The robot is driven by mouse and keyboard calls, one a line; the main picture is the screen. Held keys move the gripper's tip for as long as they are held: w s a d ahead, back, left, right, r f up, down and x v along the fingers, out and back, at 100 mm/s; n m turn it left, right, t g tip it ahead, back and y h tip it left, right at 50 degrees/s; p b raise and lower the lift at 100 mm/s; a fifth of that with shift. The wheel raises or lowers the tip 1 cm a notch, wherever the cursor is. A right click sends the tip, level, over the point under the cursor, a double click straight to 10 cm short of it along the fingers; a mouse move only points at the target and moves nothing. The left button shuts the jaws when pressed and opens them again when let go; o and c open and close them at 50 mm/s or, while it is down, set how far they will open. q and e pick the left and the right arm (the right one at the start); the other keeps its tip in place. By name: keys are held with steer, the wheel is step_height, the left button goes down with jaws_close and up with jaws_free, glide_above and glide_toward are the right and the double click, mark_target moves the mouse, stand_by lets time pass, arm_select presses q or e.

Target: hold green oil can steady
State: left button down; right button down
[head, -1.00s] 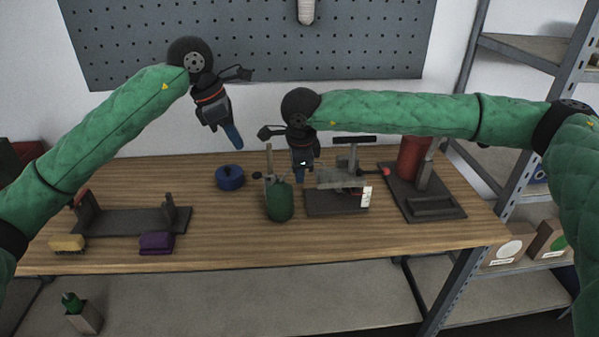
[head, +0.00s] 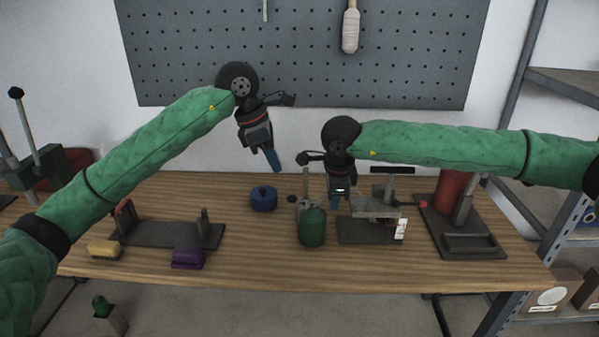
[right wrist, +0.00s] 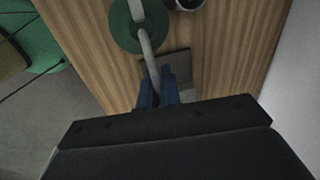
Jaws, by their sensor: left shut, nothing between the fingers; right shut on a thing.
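The green oil can (head: 312,230) stands upright on the wooden bench, near the middle. My right gripper (head: 335,202) is just above and to the right of it in the head view. In the right wrist view the can (right wrist: 124,30) shows from above, and a grey rod-like part of it runs down between the blue fingers (right wrist: 158,90). The fingers are shut on that part; the exact contact is partly hidden. My left gripper (head: 275,167) is shut and empty, in the air above the blue round pot (head: 263,198).
A grey fixture (head: 370,230) with a white tag stands right of the can. A dark stand with a red cylinder (head: 453,192) is further right. At left are a dark bracket (head: 160,236), a yellow block (head: 104,249) and a purple block (head: 188,258). The front strip of bench is mostly clear.

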arm_select(q)
steer(key=a+f+n+h, duration=0.1)
steer(key=a+f+n, duration=0.1)
steer(key=a+f, duration=0.15)
step_height(320, 180, up, 6)
steer(key=w+a+n+h, duration=0.1)
steer(key=n+h, duration=0.3)
steer(key=n, duration=2.8)
steer(key=shift+a+r+g, duration=0.2)
steer(key=shift+g, duration=0.2)
